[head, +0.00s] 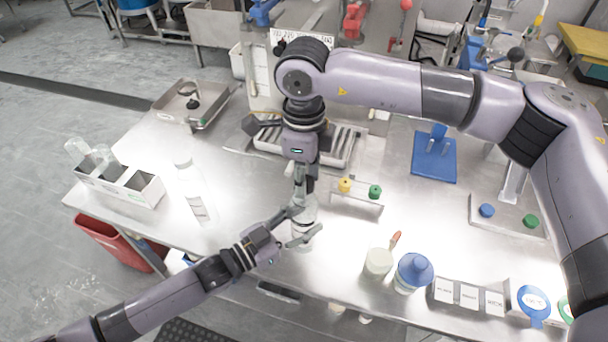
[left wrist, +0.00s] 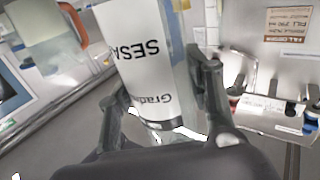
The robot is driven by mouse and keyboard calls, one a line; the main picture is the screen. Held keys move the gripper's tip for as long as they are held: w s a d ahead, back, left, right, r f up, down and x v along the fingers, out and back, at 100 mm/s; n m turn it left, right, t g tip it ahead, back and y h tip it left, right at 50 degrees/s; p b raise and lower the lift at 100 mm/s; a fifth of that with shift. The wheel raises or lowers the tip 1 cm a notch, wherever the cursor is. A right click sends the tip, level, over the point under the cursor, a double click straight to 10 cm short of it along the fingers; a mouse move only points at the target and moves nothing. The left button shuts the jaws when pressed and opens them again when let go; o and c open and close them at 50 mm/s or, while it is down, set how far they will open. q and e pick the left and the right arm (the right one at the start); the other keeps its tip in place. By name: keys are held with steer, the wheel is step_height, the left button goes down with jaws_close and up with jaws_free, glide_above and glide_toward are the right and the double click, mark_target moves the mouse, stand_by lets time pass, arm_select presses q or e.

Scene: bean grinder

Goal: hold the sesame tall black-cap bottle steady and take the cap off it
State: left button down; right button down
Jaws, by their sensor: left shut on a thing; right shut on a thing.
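The sesame bottle (head: 305,213) stands near the front middle of the steel table in the head view. In the left wrist view the bottle (left wrist: 158,70) is large, clear with a white label showing "SESA" lettering. My left gripper (head: 299,226) comes in from the lower left and is shut around the bottle body; its fingers (left wrist: 160,105) flank it in the wrist view. My right gripper (head: 301,193) points down from above and is shut at the bottle's top. The black cap is hidden behind the right fingers, so its seating cannot be seen.
A white-labelled bottle (head: 190,188) and a white box of glasses (head: 145,190) stand left. A small stand with yellow and green knobs (head: 358,204) is close on the right. A cream jar (head: 378,263) and blue-lidded jar (head: 413,272) stand front right. A slatted tray (head: 338,150) is behind.

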steer(key=n, duration=1.2)
steer(key=shift+n, duration=0.3)
steer(key=n, duration=1.3)
steer(key=shift+r+n, duration=0.1)
steer(key=shift+n, duration=0.3)
steer(key=shift+r, duration=0.1)
steer(key=shift+r, duration=1)
